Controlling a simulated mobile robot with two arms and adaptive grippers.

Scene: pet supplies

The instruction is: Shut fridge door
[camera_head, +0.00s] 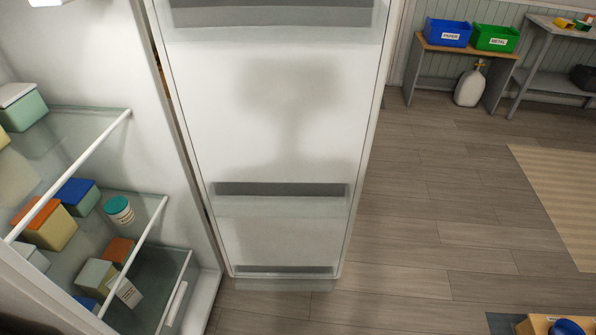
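The fridge door (270,125) stands open in the middle of the head view. Its white inner face, with several shelf bins, is turned toward me. The fridge body (205,285) is at the left, with glass shelves (85,140) holding several small containers. The door's hinge side meets the fridge body along its left edge; its free edge is on the right. Neither of my grippers is in view.
Wood floor (420,190) is clear to the right of the door. A bench (462,52) with a blue bin (447,33) and a green bin (495,39) stands at the back right. A rug (560,190) lies at the right, and a wooden box (540,325) is at the lower right.

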